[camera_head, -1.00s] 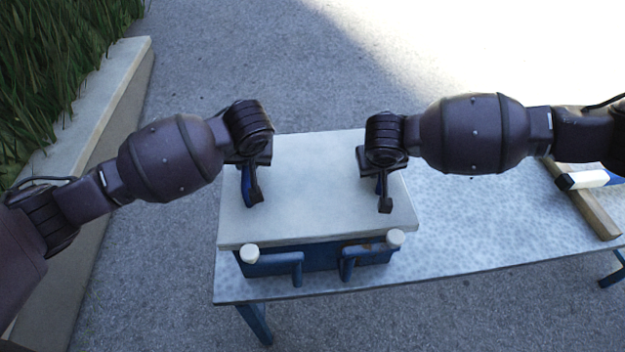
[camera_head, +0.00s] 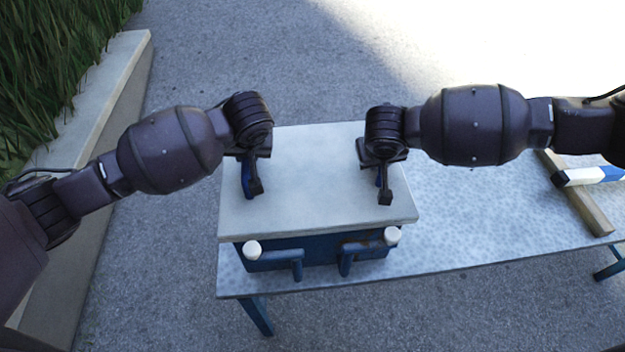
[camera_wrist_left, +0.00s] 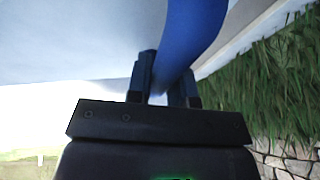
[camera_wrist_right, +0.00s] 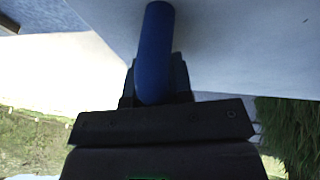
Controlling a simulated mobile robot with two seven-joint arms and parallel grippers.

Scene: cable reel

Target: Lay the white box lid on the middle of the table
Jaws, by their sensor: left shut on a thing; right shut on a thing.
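The white box lid (camera_head: 315,190) is a flat pale slab above the blue box (camera_head: 320,252) at the left end of the table (camera_head: 480,225). Two blue handles stand on the lid. My left gripper (camera_head: 253,190) is shut on the lid's left blue handle (camera_wrist_left: 190,40). My right gripper (camera_head: 384,192) is shut on the lid's right blue handle (camera_wrist_right: 154,50). The lid looks level. I cannot tell for sure whether it touches the box rim. The box's inside is hidden under the lid.
Two blue latches with white knobs (camera_head: 252,249) are on the box front. At the table's right end lie a wooden bar (camera_head: 580,200) and a blue and white rod (camera_head: 592,176). The table between box and bar is clear. A planter wall (camera_head: 100,90) stands left.

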